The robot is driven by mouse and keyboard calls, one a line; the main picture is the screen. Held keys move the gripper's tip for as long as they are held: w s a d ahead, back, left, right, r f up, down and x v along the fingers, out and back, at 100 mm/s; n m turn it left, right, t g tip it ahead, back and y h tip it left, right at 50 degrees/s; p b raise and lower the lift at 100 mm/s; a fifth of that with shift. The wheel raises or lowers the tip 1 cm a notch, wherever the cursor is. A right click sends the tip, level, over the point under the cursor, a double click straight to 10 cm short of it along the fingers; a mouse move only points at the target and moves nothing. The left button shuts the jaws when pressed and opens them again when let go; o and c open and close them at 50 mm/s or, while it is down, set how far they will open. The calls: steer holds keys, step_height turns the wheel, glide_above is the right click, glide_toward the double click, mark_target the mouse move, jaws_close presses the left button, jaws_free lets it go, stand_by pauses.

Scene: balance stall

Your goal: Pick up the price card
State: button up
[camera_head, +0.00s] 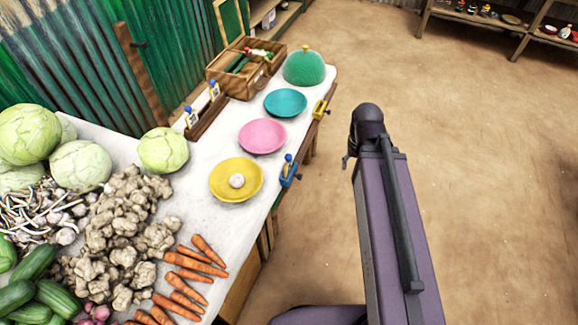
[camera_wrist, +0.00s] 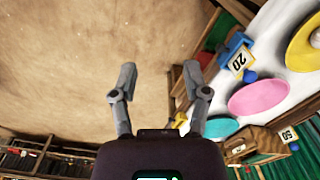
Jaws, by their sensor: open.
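A price card marked 20 (camera_wrist: 239,62) stands in a blue clip (camera_wrist: 233,44) on the table edge, with a blue knob beside it. In the head view the same blue clip (camera_head: 289,178) sits by the yellow plate; the card's face is not visible there. Two more cards with blue knobs (camera_head: 190,120) (camera_head: 214,93) stand in a wooden rack; one reads 50 in the wrist view (camera_wrist: 288,135). My gripper (camera_wrist: 160,70) is open and empty, over the bare floor beside the table, apart from the clip. The head view does not show its fingers clearly.
The white table (camera_head: 210,145) holds a yellow plate (camera_head: 223,190) with a pale bulb, a pink plate (camera_head: 262,135), a teal plate (camera_head: 285,102), a green dome (camera_head: 304,67) and vegetables. A yellow clip (camera_head: 320,109) sits on the edge. The floor (camera_head: 490,190) is clear.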

steer(key=w+a+f+m+b, duration=0.1)
steer(key=w+a+f+b, duration=0.1)
steer(key=w+a, duration=0.65)
steer(key=m+b, duration=0.1)
glide_above(287, 155)
steer(key=shift+d+f+h, duration=0.1)
steer(key=shift+f+h, duration=0.2)
steer(key=shift+f, duration=0.3)
steer(key=shift+a, duration=0.4)
steer(key=shift+f, duration=0.1)
steer(key=f+b, duration=0.2)
steer(key=b, duration=0.1)
steer(key=f+b, duration=0.5)
steer(key=f, duration=0.1)
steer(key=shift+d+f+b, duration=0.2)
steer(key=shift+d+b, duration=0.05)
steer(key=shift+b, duration=0.15)
steer(key=shift+f, duration=0.15)
steer(key=shift+d+f+b, duration=0.15)
steer(key=shift+f+b, duration=1.1)
steer(key=shift+b, duration=0.05)
steer(key=shift+d+f+b, duration=0.1)
steer(key=shift+f+b, duration=1.1)
steer(key=shift+b, duration=0.1)
jaws_close()
